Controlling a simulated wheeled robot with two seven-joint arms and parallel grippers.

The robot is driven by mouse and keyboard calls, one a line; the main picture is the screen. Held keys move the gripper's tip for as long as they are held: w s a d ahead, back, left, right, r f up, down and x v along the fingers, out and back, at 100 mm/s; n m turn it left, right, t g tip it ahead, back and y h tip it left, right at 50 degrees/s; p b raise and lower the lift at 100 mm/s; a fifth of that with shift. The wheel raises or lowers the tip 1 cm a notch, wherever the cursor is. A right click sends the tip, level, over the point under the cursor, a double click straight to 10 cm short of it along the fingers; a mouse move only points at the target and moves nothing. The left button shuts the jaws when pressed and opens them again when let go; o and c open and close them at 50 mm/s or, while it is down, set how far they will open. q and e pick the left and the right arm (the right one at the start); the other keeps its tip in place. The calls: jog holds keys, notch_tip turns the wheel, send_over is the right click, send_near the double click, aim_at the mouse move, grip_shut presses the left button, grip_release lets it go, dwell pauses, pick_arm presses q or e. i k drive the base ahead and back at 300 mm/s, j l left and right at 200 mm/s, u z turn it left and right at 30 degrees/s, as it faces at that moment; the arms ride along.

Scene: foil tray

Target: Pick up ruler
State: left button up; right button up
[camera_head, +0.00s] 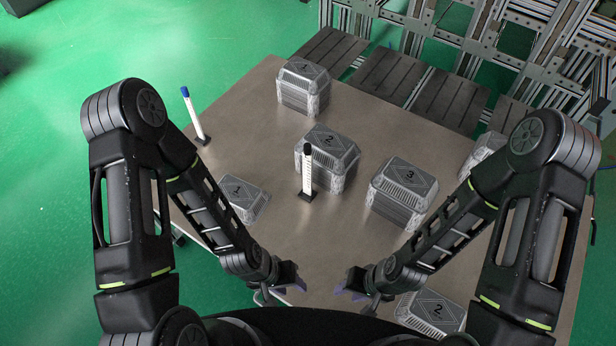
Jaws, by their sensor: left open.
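Two white upright sticks stand on small dark bases on the table (262,130). One white stick with a black top (308,172) shows faint markings and stands in front of a crate numbered 2. The other white stick with a blue top (192,113) leans slightly near the left edge. I cannot tell for sure which of them is the ruler. My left gripper (284,290) is open and empty near the front of the table, below and apart from both sticks. My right gripper (352,288) is to its right, small and partly hidden, and touches no stick.
Grey numbered crates stand about the table: crate 1 (304,88) at the back, crate 2 (328,157) in the middle, crate 3 (402,190) to the right, another crate 1 (243,197) at left and another crate 2 (430,314) at front right. The front centre is clear.

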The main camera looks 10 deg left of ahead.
aim_at(307, 194)
jog(key=z, duration=2.25)
jog(key=k+j, duration=0.9)
jog(key=j, duration=0.2)
